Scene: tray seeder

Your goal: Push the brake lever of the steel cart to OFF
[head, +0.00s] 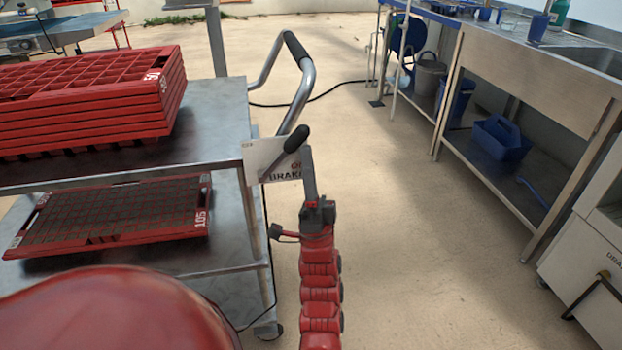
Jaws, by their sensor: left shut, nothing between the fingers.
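The steel cart (215,112) stands at the left, with its bent push handle at its right end. A pale plate with the word BRAKE (262,160) is fixed near the cart's upper right corner. Part of the plate's lettering is hidden by my gripper. The brake lever (296,138) shows as a black grip slanting up to the right over the plate. My left gripper (306,152) comes up from below, shut and empty. Its fingertips are at the grip's lower right side; I cannot tell whether they touch it. My right gripper is not in view.
Stacked red trays (85,105) fill the cart's top shelf, and another red tray (120,215) lies on the lower shelf. A steel sink bench (535,80) with a blue caddy (501,138) stands at the right. The floor between is clear apart from a black cable (335,88).

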